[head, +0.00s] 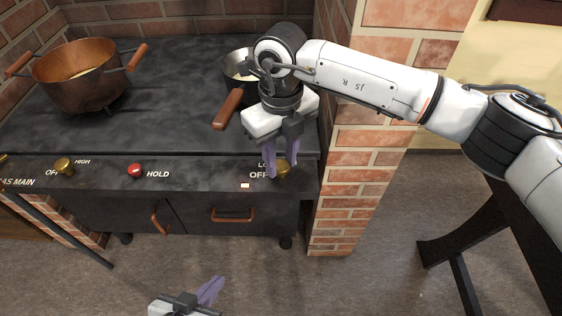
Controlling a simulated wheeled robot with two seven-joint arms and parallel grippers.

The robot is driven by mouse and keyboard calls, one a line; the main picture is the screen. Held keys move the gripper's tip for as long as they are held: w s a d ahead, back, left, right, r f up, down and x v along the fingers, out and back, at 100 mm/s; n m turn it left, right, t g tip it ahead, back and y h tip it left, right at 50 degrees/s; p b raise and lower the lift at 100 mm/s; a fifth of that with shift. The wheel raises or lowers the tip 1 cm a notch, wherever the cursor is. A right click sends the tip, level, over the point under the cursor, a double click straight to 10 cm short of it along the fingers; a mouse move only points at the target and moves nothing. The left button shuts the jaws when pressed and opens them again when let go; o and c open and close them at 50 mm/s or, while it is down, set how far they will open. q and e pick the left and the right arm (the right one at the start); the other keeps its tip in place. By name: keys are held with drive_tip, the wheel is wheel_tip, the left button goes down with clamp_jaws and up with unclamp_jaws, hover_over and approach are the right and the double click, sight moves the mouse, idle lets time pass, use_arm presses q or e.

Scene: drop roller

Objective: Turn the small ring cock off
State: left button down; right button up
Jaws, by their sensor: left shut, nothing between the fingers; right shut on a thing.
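The small ring cock (284,171) is a brass knob at the right end of the stove's front panel, beside the printed word OFF. Another label beside it is partly covered by my gripper. My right gripper (281,166) comes down from above, with its purple fingers shut on this knob. The fingers hide part of the knob, so its exact angle is hard to tell. My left gripper (211,290) is shut and empty at the bottom of the view, over the floor and well in front of the stove.
A small pan (237,66) with a wooden handle (227,110) stands behind my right gripper. A copper pot (82,75) stands at the left. The panel also has another brass knob (64,166) and a red HOLD button (135,170). A brick pillar (345,190) borders the right side.

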sight(281, 165)
drive_tip(key=shift+f+n+b, duration=0.1)
drive_tip(key=shift+n+b, duration=0.2)
drive_tip(key=shift+n, duration=0.7)
drive_tip(key=o, duration=1)
drive_tip(key=shift+o, duration=0.2)
drive_tip(key=shift+r, duration=0.2)
wheel_tip(281, 165, up, 10)
drive_tip(key=shift+p, duration=0.3)
drive_tip(key=shift+s, duration=0.1)
